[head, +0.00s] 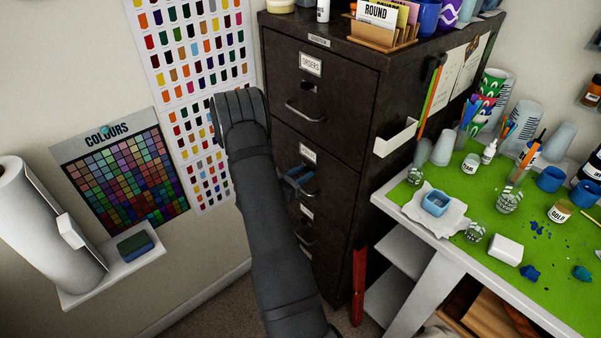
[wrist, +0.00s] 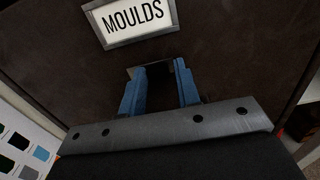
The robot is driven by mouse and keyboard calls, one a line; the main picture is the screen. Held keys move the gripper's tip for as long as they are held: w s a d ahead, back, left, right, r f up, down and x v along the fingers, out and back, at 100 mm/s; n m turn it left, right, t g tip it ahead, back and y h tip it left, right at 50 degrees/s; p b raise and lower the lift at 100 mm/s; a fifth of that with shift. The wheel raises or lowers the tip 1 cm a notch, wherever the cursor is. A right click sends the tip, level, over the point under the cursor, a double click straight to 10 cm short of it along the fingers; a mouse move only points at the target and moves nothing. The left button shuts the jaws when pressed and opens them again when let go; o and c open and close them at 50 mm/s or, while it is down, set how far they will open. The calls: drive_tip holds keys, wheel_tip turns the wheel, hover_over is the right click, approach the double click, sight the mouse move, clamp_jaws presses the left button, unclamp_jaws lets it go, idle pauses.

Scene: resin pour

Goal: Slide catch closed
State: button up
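The filing cabinet's drawer labelled MOULDS (wrist: 225,45) fills the wrist view. Its small dark catch (wrist: 159,75) sits below the label, in a recess with a thin pale edge, mostly hidden by my fingers. My gripper (wrist: 160,84) has its two blue fingers apart, one on each side of the catch. I cannot tell whether they touch it. In the head view my gripper (head: 296,182) is at the second drawer's front, just below its label, and my arm covers the drawer's left part. The catch cannot be made out there.
The top drawer, labelled ORDERS (head: 311,64), has a handle (head: 306,112) above my gripper. Another handle (head: 305,237) lies below. A white tray (head: 396,138) juts from the cabinet's right side. The green-topped bench (head: 480,216) with cups and jars stands at right.

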drive_tip(key=o, duration=0.3)
drive_tip(key=v, duration=1.7)
drive_tip(key=shift+s+a+r, duration=0.1)
drive_tip(key=shift+s, duration=0.1)
drive_tip(key=x, duration=1.7)
drive_tip(key=shift+w, duration=0.2)
idle(0.8)
drive_tip(key=v, duration=1.7)
drive_tip(key=shift+s, duration=0.15)
